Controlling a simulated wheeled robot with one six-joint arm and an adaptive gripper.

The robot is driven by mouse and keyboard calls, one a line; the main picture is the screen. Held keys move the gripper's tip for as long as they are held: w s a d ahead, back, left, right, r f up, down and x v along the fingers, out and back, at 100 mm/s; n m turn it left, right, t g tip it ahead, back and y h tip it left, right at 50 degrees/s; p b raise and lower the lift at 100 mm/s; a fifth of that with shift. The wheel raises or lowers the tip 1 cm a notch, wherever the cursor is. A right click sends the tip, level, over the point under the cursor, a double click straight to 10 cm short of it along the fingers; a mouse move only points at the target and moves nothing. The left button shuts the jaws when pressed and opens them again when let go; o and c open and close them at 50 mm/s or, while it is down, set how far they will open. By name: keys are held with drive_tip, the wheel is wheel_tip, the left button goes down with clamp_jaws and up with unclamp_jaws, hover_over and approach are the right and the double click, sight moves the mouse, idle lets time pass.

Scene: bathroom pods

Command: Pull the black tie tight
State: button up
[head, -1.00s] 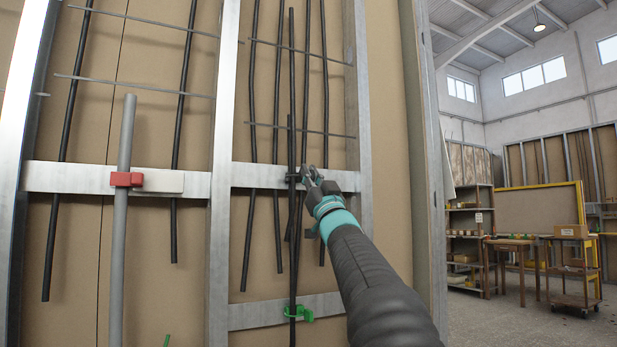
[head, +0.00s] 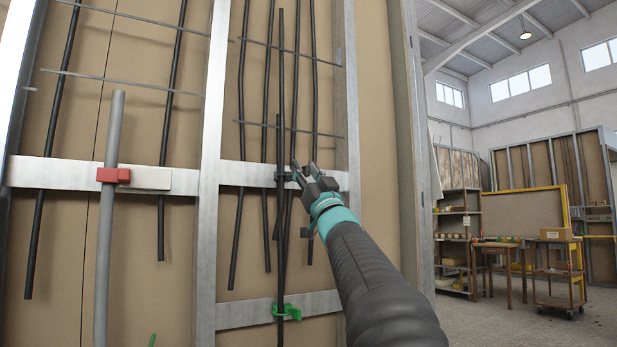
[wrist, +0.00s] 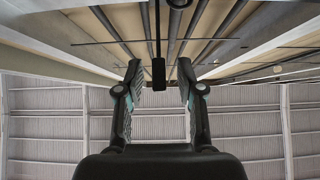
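The black tie (head: 284,176) sits at the grey cross rail, by the black cables (head: 281,110) on the right panel. In the wrist view, a dark strip with a blocky end (wrist: 158,72) comes down from the top; it looks like the tie's tail. My gripper (head: 304,168) is just right of the tie in the head view. In the wrist view the fingers of my gripper (wrist: 160,80) stand apart, one each side of the strip, with gaps to both. How closely the tie wraps the cables is too small to tell.
A green tie (head: 286,311) is on the lower rail. A red clip (head: 113,175) holds a grey pipe (head: 108,230) on the left. Thin horizontal rods (head: 290,128) cross the cables. Shelves (head: 457,240) and a trolley (head: 560,275) stand far off at right.

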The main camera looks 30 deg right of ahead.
drive_tip(key=v, duration=1.2)
idle(0.4)
